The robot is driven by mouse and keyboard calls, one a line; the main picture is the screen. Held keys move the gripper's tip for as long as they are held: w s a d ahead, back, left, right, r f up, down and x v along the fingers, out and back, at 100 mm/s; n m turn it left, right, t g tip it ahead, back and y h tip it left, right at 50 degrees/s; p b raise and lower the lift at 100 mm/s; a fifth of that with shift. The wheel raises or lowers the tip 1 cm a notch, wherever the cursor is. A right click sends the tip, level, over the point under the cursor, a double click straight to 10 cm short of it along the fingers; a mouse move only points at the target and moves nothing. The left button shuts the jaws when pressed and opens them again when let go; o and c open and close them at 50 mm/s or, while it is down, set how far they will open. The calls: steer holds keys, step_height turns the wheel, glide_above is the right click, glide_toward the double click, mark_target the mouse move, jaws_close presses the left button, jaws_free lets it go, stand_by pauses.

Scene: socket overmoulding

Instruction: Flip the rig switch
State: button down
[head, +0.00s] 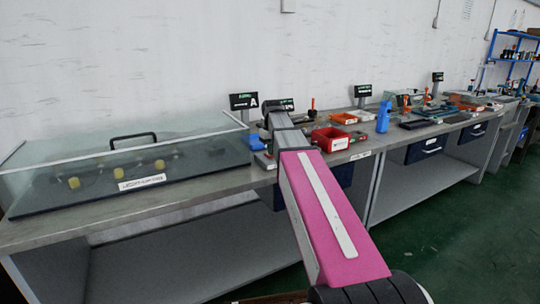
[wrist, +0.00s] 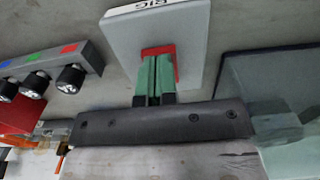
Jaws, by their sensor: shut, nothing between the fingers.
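The rig switch is a red part (wrist: 176,62) on a pale plate (wrist: 195,25) whose label, partly cut off at the top of the wrist view, seems to read "RIG". The fingers are shut and empty. Their tips overlap the red part in the picture and hide its middle. I cannot tell whether they touch it. In the head view my arm reaches over the bench, and the switch cannot be made out there.
A grey box with black knobs (wrist: 71,75) and coloured marks stands left of the plate. A glass case (wrist: 270,85) is close on the right; it also shows in the head view (head: 130,165).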

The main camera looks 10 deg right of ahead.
steer(key=shift+f, duration=0.25)
steer(key=shift+r, duration=3.55)
